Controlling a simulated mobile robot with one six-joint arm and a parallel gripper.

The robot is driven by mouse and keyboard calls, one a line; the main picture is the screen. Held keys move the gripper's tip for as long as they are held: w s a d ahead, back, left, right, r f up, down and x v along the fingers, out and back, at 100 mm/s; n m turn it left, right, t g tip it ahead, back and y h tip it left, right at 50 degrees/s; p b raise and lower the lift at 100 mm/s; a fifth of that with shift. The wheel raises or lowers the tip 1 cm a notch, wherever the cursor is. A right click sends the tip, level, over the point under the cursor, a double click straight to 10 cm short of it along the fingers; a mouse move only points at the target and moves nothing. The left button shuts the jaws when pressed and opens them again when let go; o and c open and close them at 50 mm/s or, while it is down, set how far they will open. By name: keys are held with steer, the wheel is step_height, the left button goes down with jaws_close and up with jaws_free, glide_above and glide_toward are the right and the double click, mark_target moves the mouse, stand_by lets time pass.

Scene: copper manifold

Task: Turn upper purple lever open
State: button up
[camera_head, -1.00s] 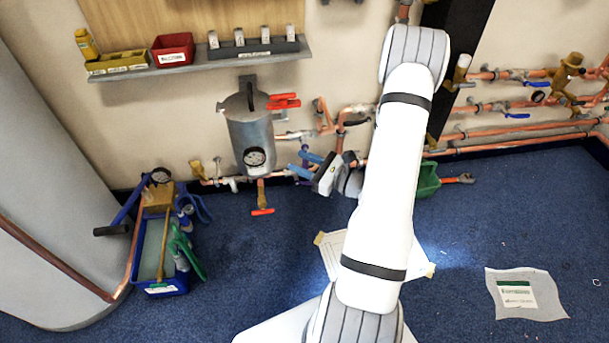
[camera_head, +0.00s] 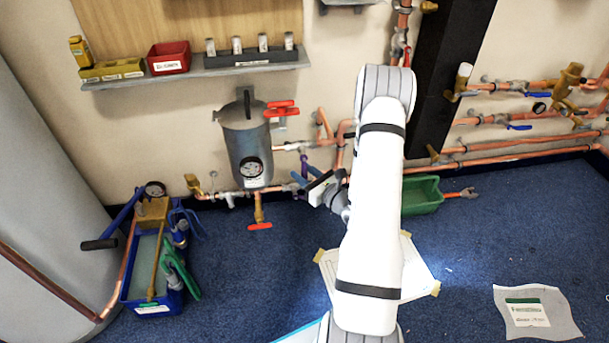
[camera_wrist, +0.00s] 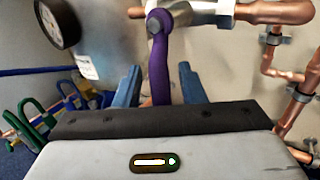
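The purple lever (camera_wrist: 159,58) hangs down from a silvery valve body (camera_wrist: 190,14) on a copper pipe in the wrist view. In the head view the purple lever (camera_head: 304,164) is a small upright strip right of the grey tank. My gripper (camera_wrist: 158,78) has its two blue fingers apart, one on each side of the lever, with clear gaps. The lever's lower end is hidden behind the gripper body. In the head view my gripper (camera_head: 306,183) is at the pipework just below the lever.
The grey tank (camera_head: 246,145) with a gauge and red handles stands left of the lever. Copper pipes (camera_wrist: 285,75) run close on the right. A blue tool box (camera_head: 153,309) and a green bin (camera_head: 424,196) stand on the floor. A shelf (camera_head: 200,73) is above.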

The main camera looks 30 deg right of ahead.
steer(key=shift+c, duration=0.6)
jaws_close()
